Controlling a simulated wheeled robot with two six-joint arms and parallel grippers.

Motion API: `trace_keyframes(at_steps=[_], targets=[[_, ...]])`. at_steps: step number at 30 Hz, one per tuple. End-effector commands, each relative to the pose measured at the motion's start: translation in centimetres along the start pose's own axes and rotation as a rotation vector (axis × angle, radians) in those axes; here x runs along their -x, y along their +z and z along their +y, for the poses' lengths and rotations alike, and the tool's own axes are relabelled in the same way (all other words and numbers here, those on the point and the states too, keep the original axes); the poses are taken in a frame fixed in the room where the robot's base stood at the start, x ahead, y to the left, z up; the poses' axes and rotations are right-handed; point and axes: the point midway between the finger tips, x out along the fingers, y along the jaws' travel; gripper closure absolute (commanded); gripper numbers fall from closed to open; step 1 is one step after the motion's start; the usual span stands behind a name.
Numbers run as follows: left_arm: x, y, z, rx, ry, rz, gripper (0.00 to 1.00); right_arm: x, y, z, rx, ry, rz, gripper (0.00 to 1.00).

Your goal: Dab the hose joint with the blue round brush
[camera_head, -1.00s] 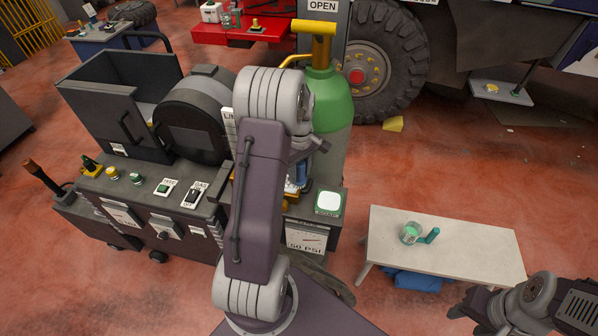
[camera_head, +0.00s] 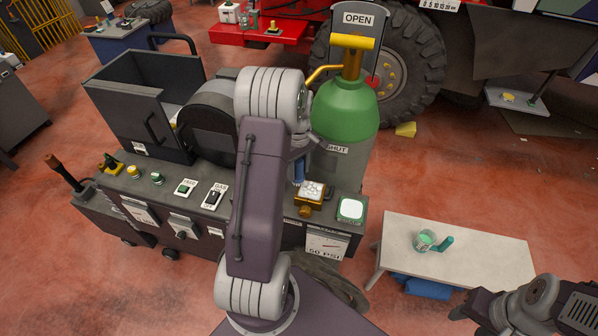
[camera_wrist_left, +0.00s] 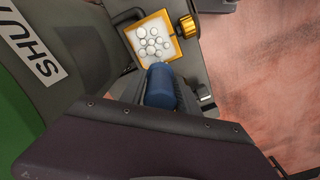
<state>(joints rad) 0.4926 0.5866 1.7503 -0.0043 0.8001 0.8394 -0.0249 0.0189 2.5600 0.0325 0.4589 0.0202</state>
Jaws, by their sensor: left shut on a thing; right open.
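My left gripper (camera_head: 301,155) is shut on a blue cylindrical thing (camera_wrist_left: 161,86), likely the blue round brush. Its blue part also shows in the head view (camera_head: 299,172); my arm hides much of it, and its bristles cannot be made out. Close by it is a brass-edged square fitting (camera_head: 306,209) covered in white bubbles, which looks like the hose joint. It also shows in the left wrist view (camera_wrist_left: 181,48), just past the blue end. I cannot tell whether they touch. My right gripper (camera_head: 468,306) is open and empty at the lower right.
A green gas cylinder (camera_head: 345,112) with a yellow valve stands behind the fitting. The grey machine (camera_head: 150,190) carries buttons and a gauge. A pale bench (camera_head: 480,258) at the right holds a pot (camera_head: 425,241) and a teal thing.

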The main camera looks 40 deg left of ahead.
Motion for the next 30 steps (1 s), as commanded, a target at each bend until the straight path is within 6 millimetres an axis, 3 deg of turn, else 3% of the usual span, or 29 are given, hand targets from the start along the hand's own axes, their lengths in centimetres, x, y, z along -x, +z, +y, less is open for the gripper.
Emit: trace_keyframes(at_steps=[18, 30], targets=[[5.6, -0.3, -0.1, -0.011, -0.002, -0.002, 1.0, 5.1, -0.5, -0.1, 0.0, 0.0, 0.0, 0.55], [5.7, -0.3, -0.1, -0.012, -0.002, -0.002, 1.0, 5.1, -0.5, -0.1, 0.0, 0.0, 0.0, 0.55]])
